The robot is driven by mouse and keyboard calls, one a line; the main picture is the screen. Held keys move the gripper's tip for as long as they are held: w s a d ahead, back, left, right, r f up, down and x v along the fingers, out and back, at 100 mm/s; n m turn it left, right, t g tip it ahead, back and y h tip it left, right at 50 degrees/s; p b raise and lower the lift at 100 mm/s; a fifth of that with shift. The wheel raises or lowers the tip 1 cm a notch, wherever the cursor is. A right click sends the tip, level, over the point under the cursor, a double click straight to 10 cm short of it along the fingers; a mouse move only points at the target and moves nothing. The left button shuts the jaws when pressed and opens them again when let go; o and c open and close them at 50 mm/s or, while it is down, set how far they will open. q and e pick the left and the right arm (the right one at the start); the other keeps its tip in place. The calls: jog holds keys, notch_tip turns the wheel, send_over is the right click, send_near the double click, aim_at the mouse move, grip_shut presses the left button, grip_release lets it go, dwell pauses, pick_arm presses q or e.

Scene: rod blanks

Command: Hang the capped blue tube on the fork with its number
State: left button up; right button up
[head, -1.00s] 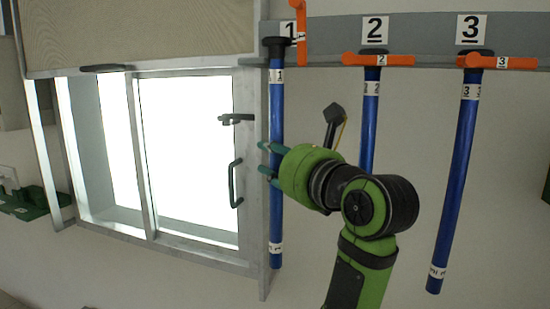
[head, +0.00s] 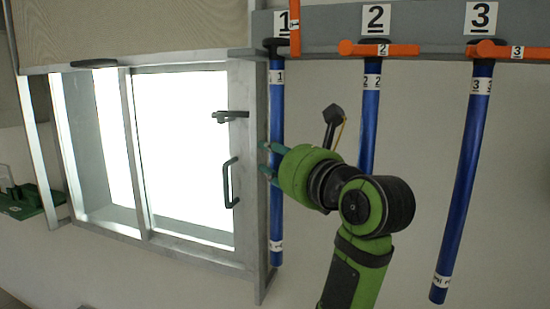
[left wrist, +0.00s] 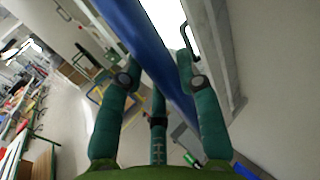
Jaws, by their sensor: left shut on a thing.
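The blue tube marked 1 (head: 276,110) hangs nearly upright at the left end of the rail, its black cap (head: 274,44) just below the number 1 sign (head: 284,22). My left gripper (head: 267,163) is shut on the tube around its middle. The left wrist view shows the blue tube (left wrist: 150,45) between the green fingers (left wrist: 158,95). The orange latch at number 1 (head: 295,30) stands upright. The fork there is mostly hidden, so I cannot tell whether the cap rests on it. My right gripper is out of view.
Blue tubes marked 2 (head: 370,118) and 3 (head: 465,180) hang to the right, with orange latches (head: 360,49) (head: 520,53) lying across. A bright window with a metal frame (head: 246,150) and handle (head: 230,182) is close on the left.

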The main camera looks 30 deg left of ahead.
pick_arm(q)
jog(key=shift+w, duration=0.2)
jog(key=o, duration=1.2)
jog(key=shift+d, duration=0.1)
jog(key=shift+o, duration=0.2)
jog(key=shift+s, duration=0.1)
jog(key=shift+s+d+f, duration=0.1)
jog(key=shift+s+d, duration=0.05)
jog(key=shift+d, duration=0.3)
jog(key=v, duration=0.6)
jog(key=shift+d, duration=0.2)
